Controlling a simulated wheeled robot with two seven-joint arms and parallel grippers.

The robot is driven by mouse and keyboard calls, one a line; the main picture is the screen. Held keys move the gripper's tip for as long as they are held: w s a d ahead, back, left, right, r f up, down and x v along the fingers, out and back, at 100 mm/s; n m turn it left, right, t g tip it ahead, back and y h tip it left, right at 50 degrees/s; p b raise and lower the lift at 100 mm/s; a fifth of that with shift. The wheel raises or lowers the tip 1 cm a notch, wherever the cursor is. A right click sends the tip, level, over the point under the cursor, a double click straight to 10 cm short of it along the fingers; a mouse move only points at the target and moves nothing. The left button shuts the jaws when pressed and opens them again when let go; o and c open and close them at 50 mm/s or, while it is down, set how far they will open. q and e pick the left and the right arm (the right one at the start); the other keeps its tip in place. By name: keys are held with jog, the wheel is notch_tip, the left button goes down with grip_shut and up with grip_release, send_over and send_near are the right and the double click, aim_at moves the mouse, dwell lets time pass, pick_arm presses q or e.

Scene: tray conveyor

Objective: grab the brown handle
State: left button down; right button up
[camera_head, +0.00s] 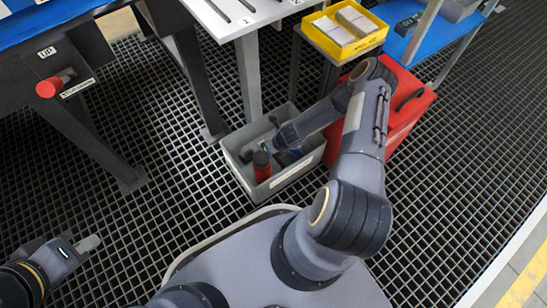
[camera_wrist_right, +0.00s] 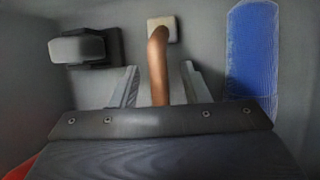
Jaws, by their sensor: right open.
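The brown handle (camera_wrist_right: 158,62) shows in the right wrist view, rising from a small cream block (camera_wrist_right: 164,30) on the grey floor of a bin. My right gripper (camera_wrist_right: 160,88) is open, with one finger on each side of the handle. Gaps show between the handle and both fingers. In the head view my right arm reaches into the grey bin (camera_head: 298,173), and the handle cannot be made out there. My left gripper (camera_head: 88,243) is low at the left, away from the bin; its finger opening is unclear.
The bin also holds a blue ridged item (camera_wrist_right: 252,50), a grey and black item (camera_wrist_right: 85,48) and a red item with a dark top (camera_head: 262,168). A red case (camera_head: 402,110) stands right of the bin. A yellow tray (camera_head: 345,45) sits behind; table legs stand at left.

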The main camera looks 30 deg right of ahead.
grip_shut()
jog(key=shift+r, duration=0.2)
